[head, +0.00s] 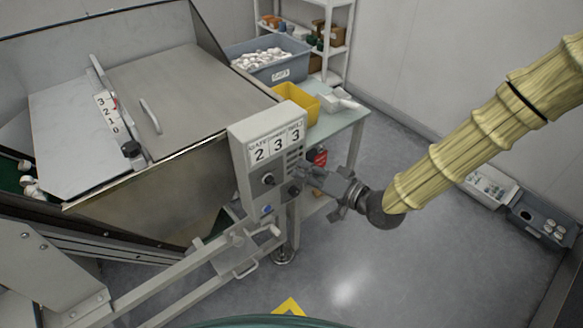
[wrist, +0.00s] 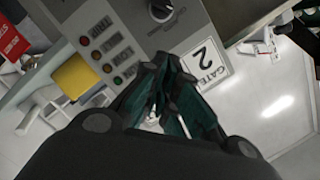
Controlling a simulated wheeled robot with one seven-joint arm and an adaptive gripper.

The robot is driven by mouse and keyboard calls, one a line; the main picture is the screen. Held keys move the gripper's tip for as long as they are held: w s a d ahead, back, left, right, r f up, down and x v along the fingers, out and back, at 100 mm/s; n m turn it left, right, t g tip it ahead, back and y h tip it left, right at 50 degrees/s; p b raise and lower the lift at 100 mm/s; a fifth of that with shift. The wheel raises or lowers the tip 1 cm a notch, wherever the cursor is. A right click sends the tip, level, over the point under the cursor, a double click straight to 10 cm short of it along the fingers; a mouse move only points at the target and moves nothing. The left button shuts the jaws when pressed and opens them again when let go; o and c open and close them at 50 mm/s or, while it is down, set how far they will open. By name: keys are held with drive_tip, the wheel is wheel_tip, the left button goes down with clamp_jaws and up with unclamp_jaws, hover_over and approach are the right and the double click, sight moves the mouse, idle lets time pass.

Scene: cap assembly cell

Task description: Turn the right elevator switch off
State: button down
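The grey control box (head: 262,172) carries the digits 2 3 3 on its upper face. Below them are a dark knob (head: 268,179) on the left, another dark knob (head: 294,190) to its right, and a blue button (head: 267,209). My gripper (head: 309,178) is at the box's right side, close to the right knob; contact cannot be told. In the wrist view, the box appears turned round, with a round metal-rimmed knob (wrist: 161,10) at the top. My gripper's dark teal fingers (wrist: 168,62) converge at their tips, and I see nothing held between them. They hide part of the panel.
The metal hopper (head: 150,190) stands to the left. Rails (head: 180,285) and a handle run below the box.

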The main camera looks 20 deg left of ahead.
sight(272, 183)
drive_tip(key=v, duration=0.4)
drive_tip(key=c, duration=1.9)
unclamp_jaws()
drive_tip(key=shift+d, duration=0.1)
drive_tip(key=shift+c, duration=0.2)
drive_tip(key=o, duration=0.3)
drive_tip(key=shift+s+f+b, duration=0.25)
drive_tip(key=shift+f+b, duration=0.05)
drive_tip(key=shift+b, duration=0.2)
drive_tip(key=o, duration=0.5)
drive_tip(key=s+a+f+m+b, duration=0.1)
drive_tip(key=a, duration=0.1)
drive_tip(key=s+a+f+m+b, duration=0.2)
drive_tip(key=shift+m, duration=0.3)
drive_tip(key=shift+c, duration=0.2)
drive_tip(key=s+a+f+m+t+b, duration=0.3)
drive_tip(key=s+m+b, duration=0.1)
drive_tip(key=m+b, duration=0.75)
drive_tip(key=w+d+m+b, duration=0.1)
drive_tip(key=d+m+b, duration=0.25)
drive_tip(key=m, duration=0.35)
drive_tip(key=shift+n+t, duration=0.25)
drive_tip(key=shift+t, duration=0.15)
drive_tip(key=shift+w+x, duration=0.15)
drive_tip(key=shift+x, duration=2.4)
drive_tip(key=shift+w+x, duration=0.15)
drive_tip(key=shift+x, duration=2.35)
drive_tip(key=shift+d+f, duration=0.15)
